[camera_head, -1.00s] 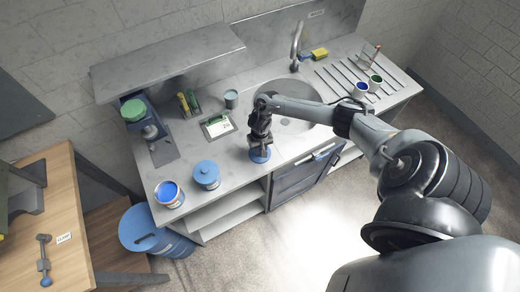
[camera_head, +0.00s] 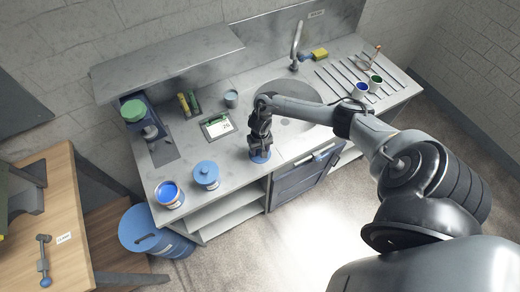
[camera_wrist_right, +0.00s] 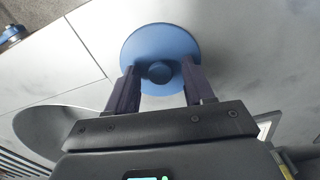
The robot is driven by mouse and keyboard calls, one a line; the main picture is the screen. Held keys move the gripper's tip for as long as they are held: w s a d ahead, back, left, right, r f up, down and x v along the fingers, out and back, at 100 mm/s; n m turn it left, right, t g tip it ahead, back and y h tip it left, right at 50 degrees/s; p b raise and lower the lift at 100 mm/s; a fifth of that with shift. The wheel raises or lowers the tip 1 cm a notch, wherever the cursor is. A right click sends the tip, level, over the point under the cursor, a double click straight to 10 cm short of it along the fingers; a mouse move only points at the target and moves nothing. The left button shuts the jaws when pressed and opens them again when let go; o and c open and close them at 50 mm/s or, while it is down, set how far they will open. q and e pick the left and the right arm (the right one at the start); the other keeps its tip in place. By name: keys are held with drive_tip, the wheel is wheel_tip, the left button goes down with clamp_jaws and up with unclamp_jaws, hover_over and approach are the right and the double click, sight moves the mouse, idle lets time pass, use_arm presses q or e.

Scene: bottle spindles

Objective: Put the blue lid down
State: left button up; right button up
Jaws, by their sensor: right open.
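The blue lid (camera_head: 260,156) lies flat on the grey counter near its front edge, left of the sink. In the right wrist view the blue lid (camera_wrist_right: 160,52) is a round disc with a small knob in its middle. My right gripper (camera_head: 261,150) is directly above it. In the wrist view my right gripper (camera_wrist_right: 160,82) is open, with one finger on each side of the knob and a gap to it. Whether the fingers touch the disc cannot be told. My left gripper is not in view.
An open can of blue paint (camera_head: 169,194) and a blue-lidded can (camera_head: 206,174) stand on the counter to the left. A small scale (camera_head: 217,126) lies behind. The sink (camera_head: 290,105) is to the right. The counter around the lid is clear.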

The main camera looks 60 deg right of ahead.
wheel_tip(320, 180, up, 11)
drive_tip(key=p, duration=0.2)
drive_tip(key=a+f+n+t+y, duration=0.1)
drive_tip(key=a+n+t, duration=0.6)
drive_tip(key=a, duration=1.8)
drive_tip(key=s+r+n+g, duration=0.3)
drive_tip(key=s+r, duration=0.6)
drive_tip(key=s, duration=0.4)
drive_tip(key=shift+a+r+h, duration=0.35)
drive_tip(key=shift+r+h, duration=0.05)
wheel_tip(320, 180, up, 8)
drive_tip(key=p, duration=0.8)
drive_tip(key=shift+f, duration=0.2)
